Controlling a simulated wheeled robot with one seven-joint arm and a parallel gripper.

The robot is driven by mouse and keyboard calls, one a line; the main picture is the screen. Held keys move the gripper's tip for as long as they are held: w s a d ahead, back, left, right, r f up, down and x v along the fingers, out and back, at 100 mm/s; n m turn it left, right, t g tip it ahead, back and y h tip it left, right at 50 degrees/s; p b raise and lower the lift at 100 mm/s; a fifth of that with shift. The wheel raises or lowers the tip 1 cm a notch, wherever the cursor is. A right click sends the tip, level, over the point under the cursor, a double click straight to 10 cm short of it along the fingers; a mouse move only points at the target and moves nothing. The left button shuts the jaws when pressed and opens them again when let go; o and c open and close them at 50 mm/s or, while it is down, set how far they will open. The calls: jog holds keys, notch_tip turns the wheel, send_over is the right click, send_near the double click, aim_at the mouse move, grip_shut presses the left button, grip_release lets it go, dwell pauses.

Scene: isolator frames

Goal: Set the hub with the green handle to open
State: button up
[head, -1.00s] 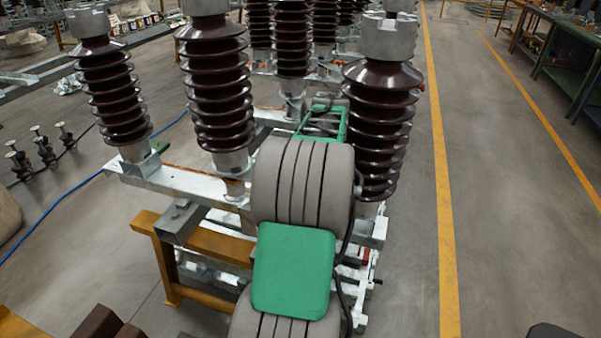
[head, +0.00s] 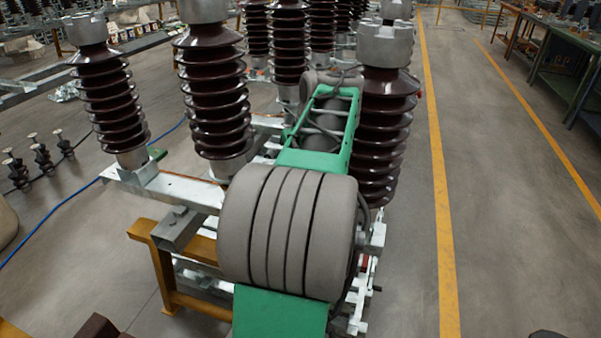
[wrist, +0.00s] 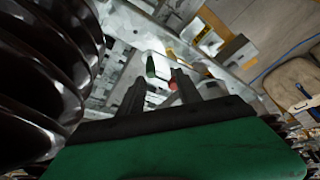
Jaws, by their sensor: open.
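In the wrist view, my gripper (wrist: 160,92) shows two dark fingers spread apart, with nothing held between them. A small pale part with a green edge (wrist: 151,66) shows beyond the fingertips, apart from them; I cannot tell whether it is the green-handled hub. A small red part (wrist: 174,80) shows close to the right finger. In the head view, a small green piece (head: 157,154) sits by the foot of the left insulator; its shape is unclear. My arm hides the middle of the frame there, and my gripper is not visible. The hub's setting cannot be read.
Ribbed brown insulators (head: 212,95) stand on a galvanized steel frame (head: 170,187), with another insulator (head: 385,120) close to the right of my arm. A yellow trestle (head: 160,265) stands at the lower left. The floor on the right (head: 500,220) is clear.

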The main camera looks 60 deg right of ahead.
jog(key=s+a+r, duration=0.3)
jog(key=s+a, duration=0.1)
jog(key=a, duration=0.2)
jog(key=shift+s+a, duration=0.25)
jog(key=shift+s, duration=0.05)
jog(key=shift+r, duration=0.1)
